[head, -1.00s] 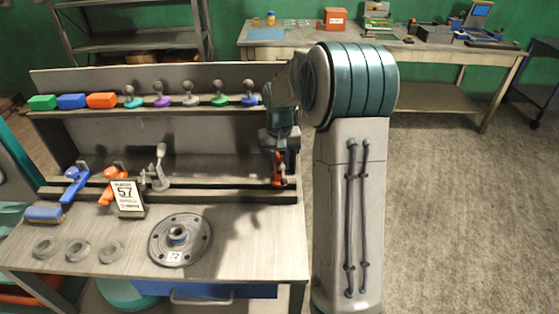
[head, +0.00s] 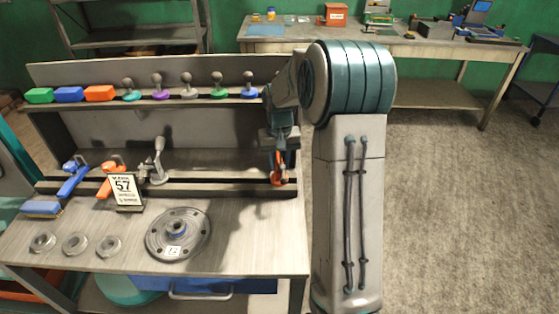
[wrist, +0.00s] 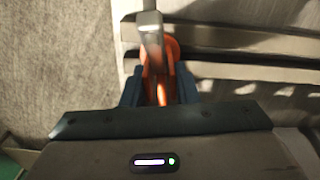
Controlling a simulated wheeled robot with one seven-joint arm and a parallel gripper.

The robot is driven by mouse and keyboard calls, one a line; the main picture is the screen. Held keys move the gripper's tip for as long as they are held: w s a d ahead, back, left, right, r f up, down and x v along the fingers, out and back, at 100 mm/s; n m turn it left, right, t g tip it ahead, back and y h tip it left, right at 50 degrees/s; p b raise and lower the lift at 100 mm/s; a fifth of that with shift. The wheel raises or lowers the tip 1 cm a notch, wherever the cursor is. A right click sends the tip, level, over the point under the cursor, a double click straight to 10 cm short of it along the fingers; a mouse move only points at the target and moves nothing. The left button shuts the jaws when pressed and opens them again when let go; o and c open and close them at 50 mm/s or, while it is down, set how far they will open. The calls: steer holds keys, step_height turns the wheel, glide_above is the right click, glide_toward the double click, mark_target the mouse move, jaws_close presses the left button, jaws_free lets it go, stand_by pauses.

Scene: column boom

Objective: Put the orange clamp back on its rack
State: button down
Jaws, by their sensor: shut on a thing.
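An orange clamp (head: 277,179) is between the fingers of my gripper (head: 280,160), at the right end of the lower rack ledge. In the wrist view, my gripper (wrist: 158,88) is shut on the orange clamp (wrist: 173,52), with a grey metal part lying across it. The gripper hides much of the clamp, and I cannot tell whether it touches the ledge. The rack (head: 220,187) is a grey stepped stand at the back of the bench. A second orange clamp (head: 108,187) stands on the left of the lower ledge, partly behind a sign.
A blue clamp (head: 74,181), the sign marked 57 (head: 124,190) and a grey clamp (head: 157,165) stand left along the ledge. A flanged disc (head: 165,245) and several grey rings (head: 75,245) lie on the bench front. The ledge between grey clamp and gripper is clear.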

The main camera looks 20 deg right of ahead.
steer(key=c, duration=1.4)
jaws_free()
steer(key=shift+r, duration=0.1)
steer(key=shift+r+p, duration=2.65)
steer(key=shift+r, duration=1.1)
steer(key=o, duration=0.6)
steer(key=shift+c, duration=0.2)
steer(key=shift+f, duration=0.1)
step_height(320, 180, up, 14)
steer(key=b, duration=0.1)
